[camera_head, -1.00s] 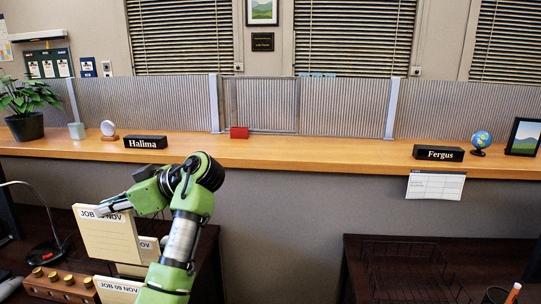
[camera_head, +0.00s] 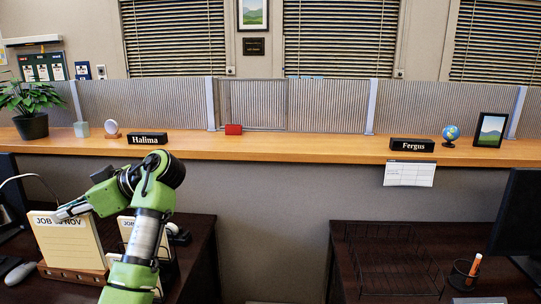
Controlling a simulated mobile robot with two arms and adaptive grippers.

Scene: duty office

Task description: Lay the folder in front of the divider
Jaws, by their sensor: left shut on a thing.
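My left gripper (camera_head: 66,211) is shut on the top edge of a cream folder (camera_head: 68,245) headed "JOB … NOV", with part of its title covered by the fingers. The divider (camera_head: 330,105), a row of ribbed grey panels with pale posts, stands along the back of the wooden counter (camera_head: 300,147), well beyond the gripper. My right gripper is not in view.
More job folders (camera_head: 128,229) stand behind my left arm. A wire tray (camera_head: 385,265) and monitor (camera_head: 520,220) are right.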

